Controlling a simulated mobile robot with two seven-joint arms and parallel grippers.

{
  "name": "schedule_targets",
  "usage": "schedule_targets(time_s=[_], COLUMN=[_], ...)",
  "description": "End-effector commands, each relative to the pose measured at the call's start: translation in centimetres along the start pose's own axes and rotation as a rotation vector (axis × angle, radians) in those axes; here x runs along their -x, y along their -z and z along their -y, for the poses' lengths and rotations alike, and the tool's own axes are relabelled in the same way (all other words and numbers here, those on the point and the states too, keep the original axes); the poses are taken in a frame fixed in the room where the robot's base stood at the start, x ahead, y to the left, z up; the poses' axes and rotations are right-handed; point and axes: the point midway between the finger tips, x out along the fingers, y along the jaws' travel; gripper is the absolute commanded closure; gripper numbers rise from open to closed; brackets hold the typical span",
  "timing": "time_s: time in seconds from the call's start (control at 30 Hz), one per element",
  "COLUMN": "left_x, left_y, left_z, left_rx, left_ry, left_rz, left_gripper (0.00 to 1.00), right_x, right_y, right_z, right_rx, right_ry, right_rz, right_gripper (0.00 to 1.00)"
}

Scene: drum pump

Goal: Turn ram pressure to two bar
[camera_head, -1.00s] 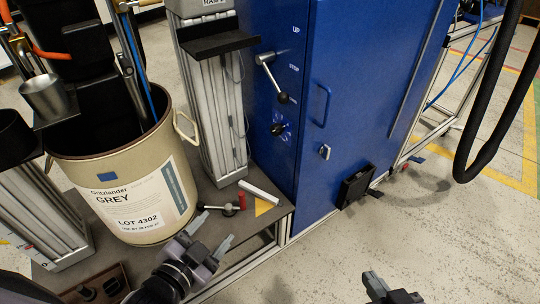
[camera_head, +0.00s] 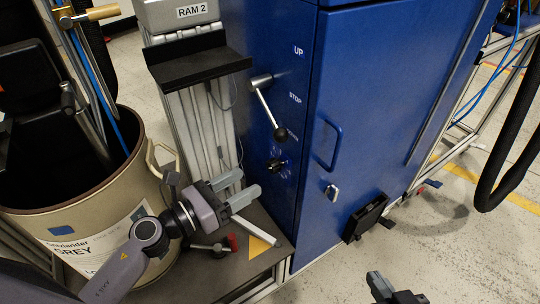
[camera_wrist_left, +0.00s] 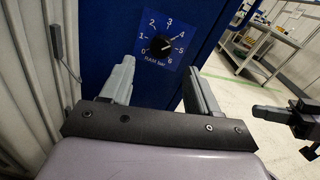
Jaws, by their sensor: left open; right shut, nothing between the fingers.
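The ram pressure knob (camera_head: 277,165) is a small black knob on the blue cabinet's side, below the lever. In the left wrist view the black knob (camera_wrist_left: 160,47) sits on a blue dial plate marked 0 to 6 and "RAM bar". Its pointer seems to face the upper right, near 4, but is small. My left gripper (camera_head: 240,188) is open and empty, in front of and lower left of the knob, apart from it. In its wrist view the knob shows between and beyond the two fingers (camera_wrist_left: 160,72). My right gripper (camera_head: 388,288) is shut and empty at the bottom edge.
A lever with a black ball (camera_head: 281,133) hangs above the knob, beside UP and STOP labels. The RAM 2 column (camera_head: 190,120) with a black shelf (camera_head: 200,65) stands left. A beige drum (camera_head: 60,215) is further left. A red-ended valve handle (camera_head: 232,243) lies low on the platform.

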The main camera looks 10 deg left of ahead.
Motion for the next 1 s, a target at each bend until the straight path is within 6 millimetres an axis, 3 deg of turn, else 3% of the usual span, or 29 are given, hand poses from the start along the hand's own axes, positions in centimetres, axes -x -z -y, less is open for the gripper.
schedule_targets(time_s=[0.5,0.9,1.0], left_x=[-6.3,-7.0,-7.0], left_y=[-0.1,0.0,0.0], left_z=[0.0,0.0,0.0], left_rx=[0.002,0.002,0.003], left_ry=[-0.001,0.000,0.000], left_rz=[0.003,0.001,0.001], left_gripper=[0.39,0.39,0.72], right_x=[0.1,0.1,0.1], right_y=[-0.1,-0.1,0.0], right_z=[-0.1,-0.1,-0.1], right_rx=[0.002,0.002,0.002], right_ry=[-0.004,-0.003,-0.003], right_rz=[0.004,0.003,0.003], right_gripper=[1.00,1.00,1.00])
